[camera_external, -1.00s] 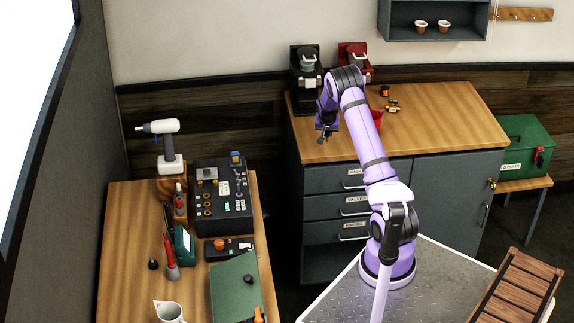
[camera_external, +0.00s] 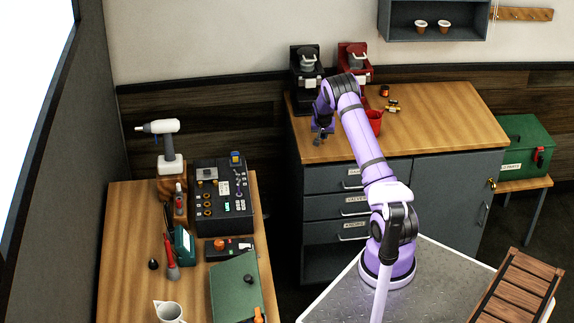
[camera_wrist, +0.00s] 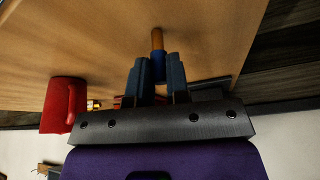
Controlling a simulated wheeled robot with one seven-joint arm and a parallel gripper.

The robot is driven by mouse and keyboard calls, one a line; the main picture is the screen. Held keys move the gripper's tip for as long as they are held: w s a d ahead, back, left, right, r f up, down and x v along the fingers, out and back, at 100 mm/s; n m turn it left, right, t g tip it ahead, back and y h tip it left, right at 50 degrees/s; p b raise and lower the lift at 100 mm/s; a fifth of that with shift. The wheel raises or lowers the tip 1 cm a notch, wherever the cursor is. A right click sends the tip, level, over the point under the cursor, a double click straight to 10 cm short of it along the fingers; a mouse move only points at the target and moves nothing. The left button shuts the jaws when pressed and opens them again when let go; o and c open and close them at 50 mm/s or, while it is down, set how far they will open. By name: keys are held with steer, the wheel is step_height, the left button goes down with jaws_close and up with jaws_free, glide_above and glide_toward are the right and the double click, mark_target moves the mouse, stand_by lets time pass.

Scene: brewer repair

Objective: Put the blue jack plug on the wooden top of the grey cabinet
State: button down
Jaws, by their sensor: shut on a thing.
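In the wrist view my gripper (camera_wrist: 156,72) is shut on the blue jack plug (camera_wrist: 157,60), a small blue body with a copper-coloured tip. The plug points away from the fingers toward the wood, and I cannot tell whether it touches. In the external view my gripper (camera_external: 320,137) hangs at the left front part of the wooden top (camera_external: 436,117) of the grey cabinet (camera_external: 411,180). The plug is too small to make out there.
A red cup (camera_wrist: 64,103) stands on the wooden top near my gripper. A black brewer (camera_external: 305,78) and a red brewer (camera_external: 354,62) stand at the back. Small parts (camera_external: 392,106) lie behind the cup. The right part of the top is clear.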

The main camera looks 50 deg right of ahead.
steer(key=shift+f, duration=0.15)
steer(key=c, duration=1.1)
jaws_free()
